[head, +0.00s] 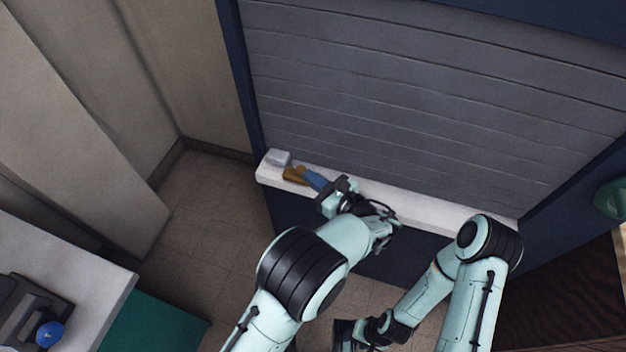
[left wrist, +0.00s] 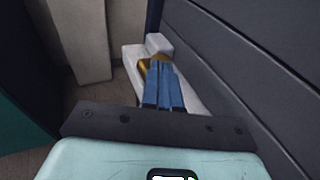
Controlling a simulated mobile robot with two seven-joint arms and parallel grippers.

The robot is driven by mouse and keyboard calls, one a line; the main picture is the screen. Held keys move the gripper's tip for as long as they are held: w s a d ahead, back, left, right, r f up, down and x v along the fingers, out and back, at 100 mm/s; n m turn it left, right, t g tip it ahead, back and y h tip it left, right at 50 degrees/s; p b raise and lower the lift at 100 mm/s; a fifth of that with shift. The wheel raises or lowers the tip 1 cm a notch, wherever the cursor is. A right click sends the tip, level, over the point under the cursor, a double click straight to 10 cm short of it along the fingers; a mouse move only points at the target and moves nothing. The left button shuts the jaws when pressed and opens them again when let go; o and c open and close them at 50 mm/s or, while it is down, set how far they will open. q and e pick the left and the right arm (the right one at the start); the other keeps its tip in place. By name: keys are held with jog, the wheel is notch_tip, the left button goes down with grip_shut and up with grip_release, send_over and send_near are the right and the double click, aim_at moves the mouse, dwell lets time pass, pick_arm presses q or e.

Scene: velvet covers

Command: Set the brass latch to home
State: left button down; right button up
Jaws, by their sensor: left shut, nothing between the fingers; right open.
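The brass latch (head: 294,174) sits on the white ledge (head: 400,206) near its left end, below the grey slatted shutter. My left gripper (head: 312,178) has blue fingers and is shut and empty. Its fingertips are right at the latch, on its right side in the head view; I cannot tell whether they touch. In the left wrist view the blue fingers (left wrist: 163,85) cover much of the latch (left wrist: 146,68), and only brass parts show around their tips. My right gripper (head: 345,335) hangs low at the bottom of the head view, away from the ledge; its fingers are hard to make out.
A white block (head: 278,157) stands at the ledge's left end, close to the latch. The grey shutter (head: 420,90) rises behind the ledge. A white counter (head: 60,255) with a dark device stands at the lower left. The floor (head: 210,210) between is clear.

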aim_at(291, 173)
pick_arm(q)
jog(key=shift+w, duration=0.15)
jog(key=shift+a, duration=0.1)
jog(key=a, duration=0.1)
jog(key=w+a+p, duration=0.1)
jog(key=a, duration=0.1)
jog(key=a+p, duration=0.1)
jog(key=a, duration=0.1)
jog(key=shift+w, duration=0.3)
jog(key=shift+a, duration=0.1)
